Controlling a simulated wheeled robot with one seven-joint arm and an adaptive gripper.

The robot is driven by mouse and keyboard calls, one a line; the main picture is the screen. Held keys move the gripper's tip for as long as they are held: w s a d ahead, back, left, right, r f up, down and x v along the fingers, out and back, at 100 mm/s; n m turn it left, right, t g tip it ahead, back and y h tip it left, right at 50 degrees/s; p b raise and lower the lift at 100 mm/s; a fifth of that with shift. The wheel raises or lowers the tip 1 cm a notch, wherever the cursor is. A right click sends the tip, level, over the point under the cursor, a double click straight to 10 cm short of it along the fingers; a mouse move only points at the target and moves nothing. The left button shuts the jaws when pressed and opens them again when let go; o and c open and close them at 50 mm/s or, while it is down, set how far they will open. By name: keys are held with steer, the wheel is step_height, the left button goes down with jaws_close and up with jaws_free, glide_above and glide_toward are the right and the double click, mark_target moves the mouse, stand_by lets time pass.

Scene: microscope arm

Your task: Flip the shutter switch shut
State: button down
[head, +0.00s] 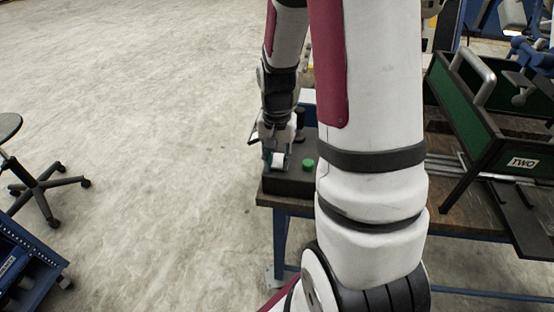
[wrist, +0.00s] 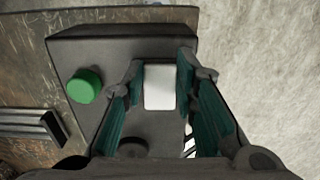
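The white switch (wrist: 159,87) is a pale block on a dark box (wrist: 85,47). In the wrist view it lies between the two fingers of my gripper (wrist: 160,68). The fingers stand apart, one on each side of it, and I cannot tell whether they touch it. In the head view my gripper (head: 270,141) is low over the box (head: 290,184), with the white switch (head: 278,159) just below it. A green round button (wrist: 84,86) sits left of the switch in the wrist view. It also shows in the head view (head: 309,165).
The box stands at the left end of a workbench (head: 468,218). A green case marked TWO (head: 480,125) stands on the bench at right. A black stool (head: 38,180) and open floor (head: 150,110) lie to the left. My arm hides part of the bench.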

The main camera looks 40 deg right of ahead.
steer(key=shift+d, duration=0.1)
steer(key=shift+w+d+r+g+y+p, duration=0.15)
steer(key=shift+g+y+p, duration=0.45)
steer(key=shift+y+p, duration=0.1)
steer(key=shift+w+d+r+g+y, duration=0.1)
steer(key=shift+w+d+g+y, duration=0.1)
steer(key=shift+g+y, duration=0.75)
steer(key=c, duration=1.3)
jaws_free()
